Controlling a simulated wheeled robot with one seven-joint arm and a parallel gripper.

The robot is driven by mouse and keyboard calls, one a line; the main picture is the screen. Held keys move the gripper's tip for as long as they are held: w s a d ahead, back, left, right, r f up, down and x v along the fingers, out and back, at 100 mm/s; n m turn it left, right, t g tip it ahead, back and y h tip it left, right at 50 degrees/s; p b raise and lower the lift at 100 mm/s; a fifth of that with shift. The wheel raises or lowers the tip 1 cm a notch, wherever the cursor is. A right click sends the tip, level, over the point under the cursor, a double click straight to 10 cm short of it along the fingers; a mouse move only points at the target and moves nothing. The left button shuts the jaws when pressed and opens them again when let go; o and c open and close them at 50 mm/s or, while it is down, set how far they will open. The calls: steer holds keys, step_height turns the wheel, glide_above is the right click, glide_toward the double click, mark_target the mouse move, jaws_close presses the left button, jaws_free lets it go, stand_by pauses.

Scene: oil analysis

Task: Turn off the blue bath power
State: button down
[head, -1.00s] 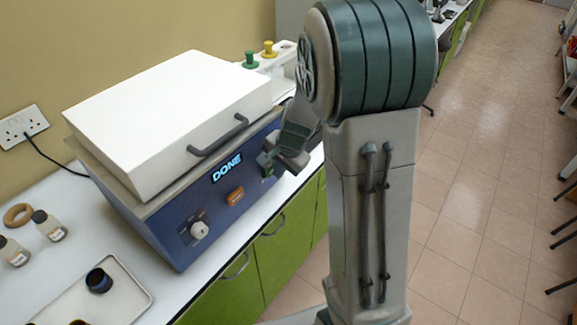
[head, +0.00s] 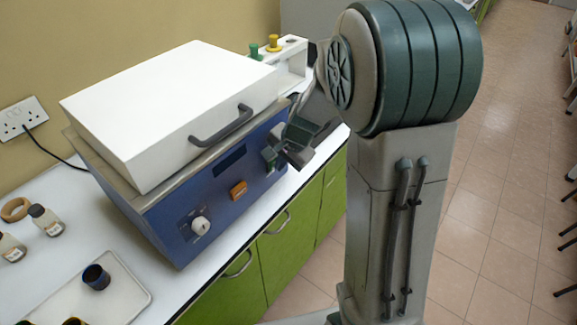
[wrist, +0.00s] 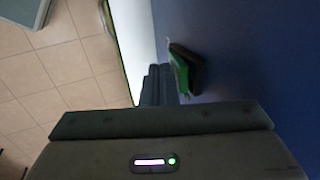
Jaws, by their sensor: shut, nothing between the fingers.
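The blue bath (head: 165,205) stands on the bench with its white lid (head: 170,105) closed and a dark handle on the front edge. Its display (head: 229,160) is dark. An orange button (head: 239,189) and a pale knob (head: 200,226) are on the front panel. My gripper (head: 272,157) is shut and empty at the right end of this panel. In the wrist view, a green-faced rocker switch in a black housing (wrist: 185,72) is on the blue panel, close beside the fingertips (wrist: 160,75). I cannot tell whether they touch it.
A tray (head: 125,285) with dark cups and small bottles (head: 46,220) are at the left of the bench. A white rack (head: 292,60) with green and yellow stoppers stands behind the bath. Open floor lies right of my arm.

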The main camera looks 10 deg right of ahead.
steer(key=shift+a+r+p, duration=0.15)
steer(key=shift+r+p, duration=0.5)
steer(key=shift+r, duration=0.25)
steer(key=s+d+f+b+v, duration=0.1)
steer(key=s+v, duration=0.1)
steer(key=v, duration=1)
steer(key=shift+d, duration=0.3)
steer(key=shift+r, duration=0.1)
